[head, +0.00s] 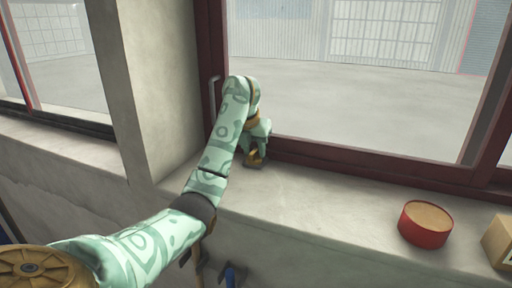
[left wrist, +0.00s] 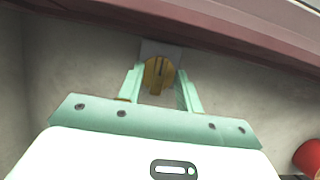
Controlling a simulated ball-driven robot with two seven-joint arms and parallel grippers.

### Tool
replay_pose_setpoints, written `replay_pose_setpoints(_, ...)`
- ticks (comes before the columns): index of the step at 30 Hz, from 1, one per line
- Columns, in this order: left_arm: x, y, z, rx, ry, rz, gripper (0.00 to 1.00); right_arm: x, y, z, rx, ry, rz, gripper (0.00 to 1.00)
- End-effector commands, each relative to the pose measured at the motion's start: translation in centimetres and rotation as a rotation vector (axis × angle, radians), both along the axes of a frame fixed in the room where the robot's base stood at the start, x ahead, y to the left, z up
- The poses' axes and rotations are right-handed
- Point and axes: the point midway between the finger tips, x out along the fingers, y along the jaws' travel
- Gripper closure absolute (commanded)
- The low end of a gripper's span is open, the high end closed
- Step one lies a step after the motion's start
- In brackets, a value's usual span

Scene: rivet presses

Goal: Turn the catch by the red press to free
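A brass round catch (left wrist: 158,72) with a raised bar sits on a small grey plate (left wrist: 175,52) near the dark red frame in the left wrist view. My left gripper (left wrist: 160,82) has its two green fingers apart, one on each side of the catch. I cannot tell whether they touch it. In the head view my left gripper (head: 258,145) points down at the sill by the window corner, and the brass catch (head: 254,159) shows low beside it, partly hidden. No red press is recognisable. My right gripper is not in view.
A red round tin (head: 424,226) with a tan top stands on the sill (head: 330,205) at right, beside a cardboard box (head: 498,243). The dark red window frame (head: 370,175) runs behind the sill. A grey wall pillar (head: 155,85) stands at left. The sill between catch and tin is clear.

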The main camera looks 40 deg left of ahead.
Motion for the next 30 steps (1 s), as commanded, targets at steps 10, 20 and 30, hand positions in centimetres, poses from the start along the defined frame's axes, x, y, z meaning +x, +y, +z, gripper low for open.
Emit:
replay_pose_setpoints(10,0.02,-0.01,0.02,0.0,0.0,0.0,1.0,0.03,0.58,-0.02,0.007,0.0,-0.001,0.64)
replay_pose_setpoints(20,0.05,-0.08,0.01,0.0,0.0,0.053,1.0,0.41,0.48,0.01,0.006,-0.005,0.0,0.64)
replay_pose_setpoints(30,0.17,-0.3,-0.01,-0.002,0.0,0.295,1.0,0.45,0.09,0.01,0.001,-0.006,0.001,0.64)
